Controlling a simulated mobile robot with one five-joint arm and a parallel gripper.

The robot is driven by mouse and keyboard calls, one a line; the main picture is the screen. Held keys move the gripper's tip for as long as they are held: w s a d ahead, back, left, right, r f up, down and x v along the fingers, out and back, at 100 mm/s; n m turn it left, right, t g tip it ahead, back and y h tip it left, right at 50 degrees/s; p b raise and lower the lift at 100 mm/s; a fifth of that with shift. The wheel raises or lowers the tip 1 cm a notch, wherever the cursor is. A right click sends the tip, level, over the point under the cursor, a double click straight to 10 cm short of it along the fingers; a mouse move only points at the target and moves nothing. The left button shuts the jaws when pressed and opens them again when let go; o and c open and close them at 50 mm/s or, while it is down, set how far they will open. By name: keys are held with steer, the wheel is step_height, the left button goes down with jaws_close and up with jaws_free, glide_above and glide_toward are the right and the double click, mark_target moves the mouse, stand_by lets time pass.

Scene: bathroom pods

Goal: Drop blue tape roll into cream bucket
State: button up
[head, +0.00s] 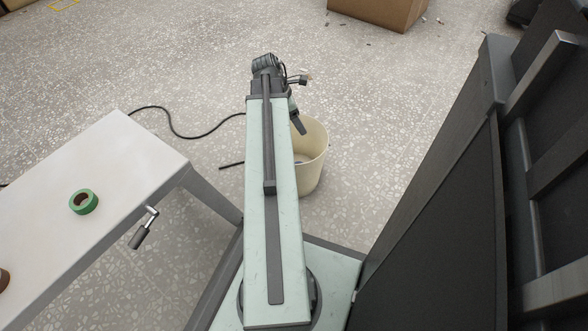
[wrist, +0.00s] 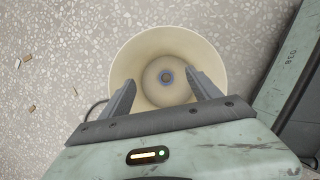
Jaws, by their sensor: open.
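The cream bucket (head: 317,165) stands on the floor, partly behind my arm in the head view. In the wrist view, I look down into the bucket (wrist: 215,55). In the head view, part of my gripper (head: 298,124) shows at the bucket's rim.
A white table (head: 130,165) stands at the left with a green tape roll (head: 84,202) on it and a crank handle at its side. A black cable (head: 180,133) lies on the floor. A cardboard box (head: 375,10) is at the back. A dark panelled structure (head: 440,230) rises at the right.

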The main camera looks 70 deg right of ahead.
steer(key=p+v, duration=0.7)
steer(key=shift+r, duration=0.4)
